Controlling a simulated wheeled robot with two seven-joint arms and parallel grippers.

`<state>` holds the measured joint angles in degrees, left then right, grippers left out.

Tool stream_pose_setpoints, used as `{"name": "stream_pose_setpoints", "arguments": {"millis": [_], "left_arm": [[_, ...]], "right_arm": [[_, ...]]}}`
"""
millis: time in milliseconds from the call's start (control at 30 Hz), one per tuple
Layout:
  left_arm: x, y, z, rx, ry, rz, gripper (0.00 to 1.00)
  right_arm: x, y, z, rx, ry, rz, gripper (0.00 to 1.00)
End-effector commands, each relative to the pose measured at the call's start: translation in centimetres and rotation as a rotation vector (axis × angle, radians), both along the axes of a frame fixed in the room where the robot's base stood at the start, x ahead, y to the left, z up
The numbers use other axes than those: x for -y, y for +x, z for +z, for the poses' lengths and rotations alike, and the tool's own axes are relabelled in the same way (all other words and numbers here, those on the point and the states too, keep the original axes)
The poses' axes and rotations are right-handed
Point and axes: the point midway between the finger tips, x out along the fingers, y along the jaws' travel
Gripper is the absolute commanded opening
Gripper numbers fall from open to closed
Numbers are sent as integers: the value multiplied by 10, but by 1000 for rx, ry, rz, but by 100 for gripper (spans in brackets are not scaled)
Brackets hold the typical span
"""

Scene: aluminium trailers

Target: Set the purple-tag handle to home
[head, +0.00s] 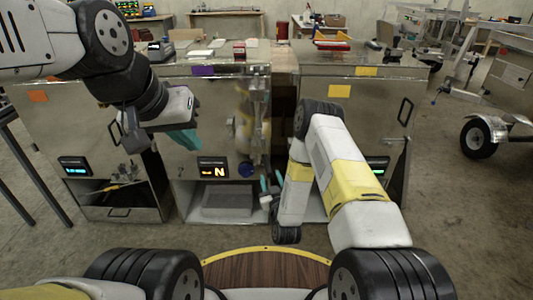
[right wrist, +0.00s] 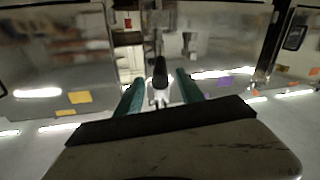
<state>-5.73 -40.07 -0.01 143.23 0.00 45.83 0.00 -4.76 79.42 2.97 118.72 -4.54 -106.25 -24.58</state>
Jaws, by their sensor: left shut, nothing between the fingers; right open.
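The purple tag (head: 203,71) is on the upper front of the middle metal cabinet (head: 190,105); it also shows in the right wrist view (right wrist: 224,80). My left gripper (head: 182,141), with teal fingers, is shut and empty in front of this cabinet. My right gripper (head: 271,182) is open, low at its right edge. In the right wrist view, a dark upright handle (right wrist: 160,70) appears between the open fingers; I cannot tell whether they touch it.
A display (head: 213,169) on the middle cabinet shows an N, above an open bay with a grey box (head: 227,202). The left cabinet has an orange tag (head: 38,96); the right cabinet has yellow tags (head: 340,91). A trailer wheel (head: 479,138) stands far right.

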Motion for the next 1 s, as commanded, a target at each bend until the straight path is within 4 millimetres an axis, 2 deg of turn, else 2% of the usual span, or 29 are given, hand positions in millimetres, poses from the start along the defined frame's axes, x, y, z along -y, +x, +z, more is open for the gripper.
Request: {"name": "stream_pose_setpoints", "arguments": {"millis": [167, 500, 667, 900, 1000], "left_arm": [[0, 0, 0, 1, 0, 0, 0], [0, 0, 0, 0, 0, 0, 0], [0, 0, 0, 0, 0, 0, 0], [0, 0, 0, 0, 0, 0, 0], [0, 0, 0, 0, 0, 0, 0]], "right_arm": [[-3, 16, 1, 4, 1, -1, 45], [-11, 66, 0, 3, 0, -1, 45], [-13, 75, 0, 1, -1, -1, 45], [-13, 76, 0, 0, 0, 0, 45], [-13, 76, 0, 0, 0, 0, 27]]}}
